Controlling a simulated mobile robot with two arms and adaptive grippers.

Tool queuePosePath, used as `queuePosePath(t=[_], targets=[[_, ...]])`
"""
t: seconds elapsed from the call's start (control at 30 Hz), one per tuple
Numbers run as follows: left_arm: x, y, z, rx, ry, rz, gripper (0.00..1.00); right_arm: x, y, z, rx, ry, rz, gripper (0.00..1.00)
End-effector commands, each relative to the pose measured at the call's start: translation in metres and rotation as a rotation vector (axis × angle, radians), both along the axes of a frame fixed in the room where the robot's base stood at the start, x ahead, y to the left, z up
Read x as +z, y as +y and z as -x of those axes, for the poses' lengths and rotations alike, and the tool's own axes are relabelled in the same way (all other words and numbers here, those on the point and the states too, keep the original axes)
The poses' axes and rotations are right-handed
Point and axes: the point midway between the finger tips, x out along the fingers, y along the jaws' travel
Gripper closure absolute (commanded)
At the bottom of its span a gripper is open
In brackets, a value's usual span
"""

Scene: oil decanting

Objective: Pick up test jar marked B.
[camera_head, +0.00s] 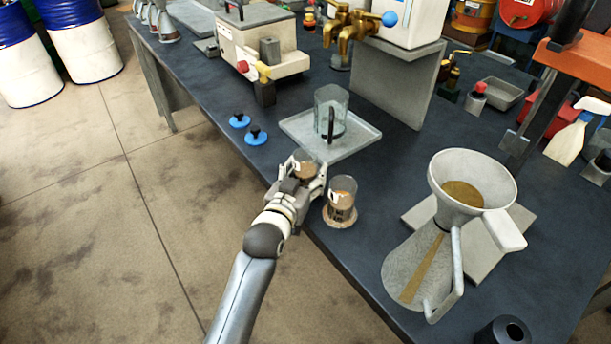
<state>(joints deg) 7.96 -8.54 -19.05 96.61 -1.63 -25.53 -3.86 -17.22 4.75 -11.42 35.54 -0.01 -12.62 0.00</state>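Two small clear jars with brown contents are near the front edge of the dark workbench (372,160). One jar (305,160) is between the fingers of my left gripper (305,173). Its lower part is hidden by the gripper, so I cannot tell whether the fingers press on it or whether it is lifted. The other jar (342,200) stands upright on a round brownish base just right of the gripper, apart from it. Dark markings on its front are too small to read, and no letter shows on the first jar. My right gripper is not in view.
A glass beaker (330,108) stands on a grey tray (360,136) behind the jars. A large flask (415,270) with a funnel (480,165) stands to the right. Two blue-knobbed pieces (256,135) lie to the left. Brass taps (350,30) overhang the back.

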Motion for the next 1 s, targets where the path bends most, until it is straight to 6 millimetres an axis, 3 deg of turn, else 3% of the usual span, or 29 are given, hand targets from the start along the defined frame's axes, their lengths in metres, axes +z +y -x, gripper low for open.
queuePosePath(t=[0.03, 0.27, 0.73, 1.0], targets=[[0.000, 0.000, 0.000, 0.000, 0.000, 0.000, 0.53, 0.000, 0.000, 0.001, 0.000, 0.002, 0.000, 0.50], [0.001, 0.000, 0.000, 0.000, -0.002, 0.001, 0.81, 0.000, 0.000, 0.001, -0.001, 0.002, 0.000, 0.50], [0.006, 0.000, 0.000, 0.000, -0.003, 0.001, 0.81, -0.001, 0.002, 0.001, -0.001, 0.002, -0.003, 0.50], [0.026, 0.000, -0.001, 0.000, -0.005, 0.003, 0.81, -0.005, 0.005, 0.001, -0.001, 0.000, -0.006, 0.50]])
